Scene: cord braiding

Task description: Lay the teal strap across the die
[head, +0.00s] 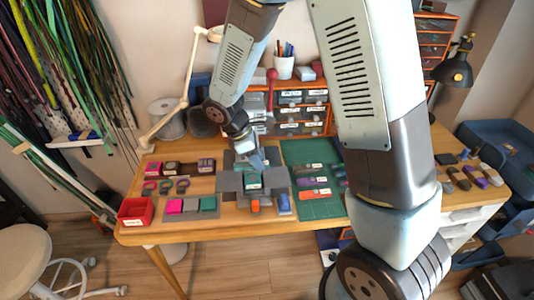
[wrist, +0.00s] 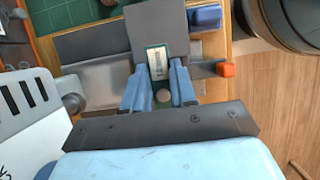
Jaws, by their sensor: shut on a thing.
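The die is part of a grey pressing station (head: 228,183) at the middle of the bench. My gripper (head: 252,170) points down over it. In the wrist view, my gripper's blue fingers (wrist: 160,88) are shut on a dark teal piece with a white label, which appears to be the teal strap (wrist: 157,65). It shows as a small teal patch in the head view (head: 253,182), at the station's centre. Whether the strap touches the die or hangs just above it cannot be told. The die's face is mostly hidden by my fingers and the strap.
An orange knob (head: 255,205) sticks out at the station's front; a blue block (head: 284,202) is beside it. A tray (head: 180,216) with pink, grey and green pieces and a red bin (head: 134,211) lie left. A green mat (head: 320,207) and drawers (head: 301,112) are right and behind.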

